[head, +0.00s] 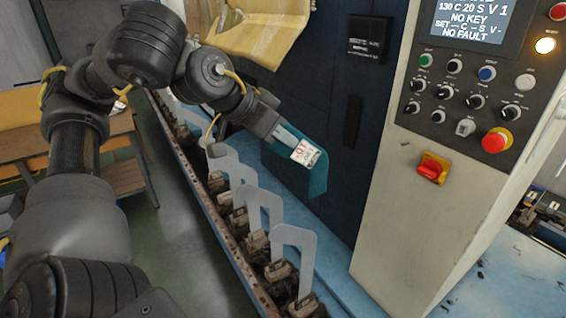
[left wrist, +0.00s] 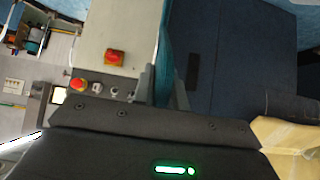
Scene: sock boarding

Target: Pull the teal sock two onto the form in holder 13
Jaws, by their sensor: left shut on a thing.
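The teal sock (head: 318,181) hangs from my left gripper (head: 292,141) in the head view, in front of the dark blue cabinet. The gripper is shut on it, and a white patch with red print (head: 305,153) shows at the fingertips. In the left wrist view the sock (left wrist: 164,38) shows edge-on between the fingers (left wrist: 164,85). Flat grey forms stand upright in a row of holders; the nearest form (head: 295,238) is bare, below the sock and apart from it. I cannot read any holder numbers, so I cannot tell which is holder 13. My right gripper is not in view.
The control cabinet (head: 420,170) with buttons and a red emergency stop (head: 496,140) stands to the right. The dark blue cabinet (head: 345,190) is close behind the sock. A tan cloth or sheet (head: 255,35) is at the top. A wooden bench (head: 110,150) stands at left.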

